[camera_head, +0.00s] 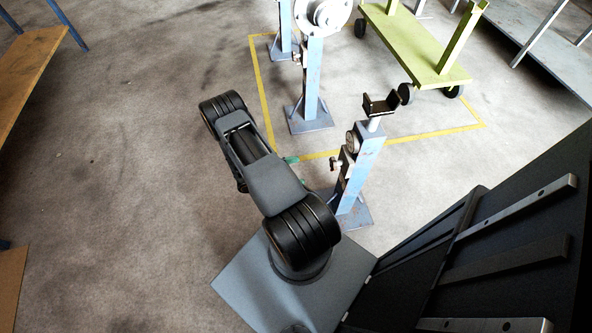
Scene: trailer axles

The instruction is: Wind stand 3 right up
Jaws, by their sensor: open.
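A blue stand (361,165) stands upright on its square foot plate, just right of my arm. A dark V-shaped cradle (381,106) tops its bright post, and the cradle looks empty. A small dark crank or knob (336,164) sticks out on its left side. No number is readable, so I cannot tell if this is stand 3. My gripper (297,171) shows only as green fingertips past my arm, left of the knob and apart from it; the rest is hidden behind my arm. It is open, with nothing seen in it.
Another blue stand (312,85) is farther back under a pale round hub (322,14), with one more (285,30) behind it. Yellow floor tape (264,90) outlines the area. A green wheeled cart (415,45) is at the back right. The floor on the left is clear up to an orange-topped table (25,70).

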